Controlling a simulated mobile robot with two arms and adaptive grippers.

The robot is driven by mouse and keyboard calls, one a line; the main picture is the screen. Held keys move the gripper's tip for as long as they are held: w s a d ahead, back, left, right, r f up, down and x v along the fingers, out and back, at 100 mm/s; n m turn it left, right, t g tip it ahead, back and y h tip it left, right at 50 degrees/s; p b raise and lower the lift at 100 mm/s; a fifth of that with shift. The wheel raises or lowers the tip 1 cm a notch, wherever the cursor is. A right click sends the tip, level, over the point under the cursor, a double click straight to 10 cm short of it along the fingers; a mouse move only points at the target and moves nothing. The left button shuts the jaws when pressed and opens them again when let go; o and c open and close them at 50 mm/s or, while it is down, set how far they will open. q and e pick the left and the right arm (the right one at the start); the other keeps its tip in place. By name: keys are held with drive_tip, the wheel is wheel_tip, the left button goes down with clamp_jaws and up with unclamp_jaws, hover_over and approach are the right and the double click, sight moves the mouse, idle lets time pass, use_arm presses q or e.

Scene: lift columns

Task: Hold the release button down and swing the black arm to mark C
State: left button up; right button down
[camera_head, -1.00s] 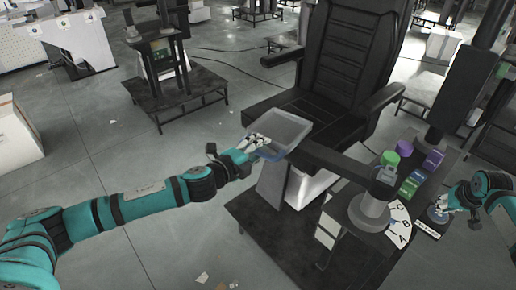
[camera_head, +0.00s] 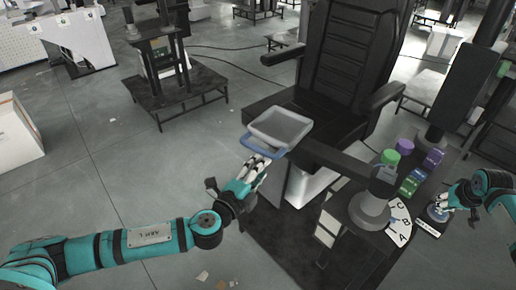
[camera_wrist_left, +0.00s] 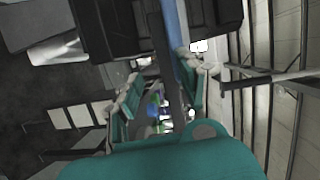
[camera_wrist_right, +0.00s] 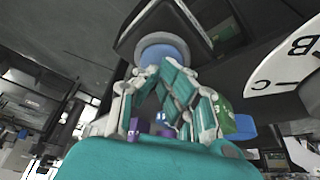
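The black arm (camera_head: 337,160) reaches left from a grey round post (camera_head: 370,208) and ends at a grey tray (camera_head: 281,126) with a blue handle (camera_head: 262,147). Beside the post is a white dial (camera_head: 404,225) lettered A, B and C, with mark C (camera_head: 400,209) at its upper end. My left gripper (camera_head: 258,163) is open, just below the handle; its wrist view shows a blue bar (camera_wrist_left: 172,35) beyond the parted fingers. Contact is unclear. My right gripper (camera_head: 446,206) is shut, fingertips at the round blue release button (camera_wrist_right: 163,50); whether it is pressed is unclear.
A black chair (camera_head: 352,60) stands behind the arm, its armrest (camera_head: 372,106) close by. Green (camera_head: 390,157) and purple (camera_head: 404,146) cylinders and several coloured blocks stand right of the post. Open floor (camera_head: 120,175) lies to the left.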

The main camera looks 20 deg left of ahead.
sight(258, 147)
use_arm(q)
drive_tip(key=s+a+n+t+y, duration=0.2)
drive_tip(key=s+n+t+y, duration=0.1)
drive_tip(key=s+n+y, duration=0.15)
drive_tip(key=shift+m+y, duration=0.35)
drive_tip(key=shift+m, duration=0.1)
drive_tip(key=w, duration=0.3)
drive_tip(key=w+r, duration=0.1)
drive_tip(key=w, duration=0.3)
drive_tip(key=w+r, duration=0.1)
drive_tip(key=w, duration=0.2)
drive_tip(key=shift+w+a+r, duration=0.1)
drive_tip(key=shift+w, duration=0.1)
drive_tip(key=shift+c, duration=0.5)
clamp_jaws()
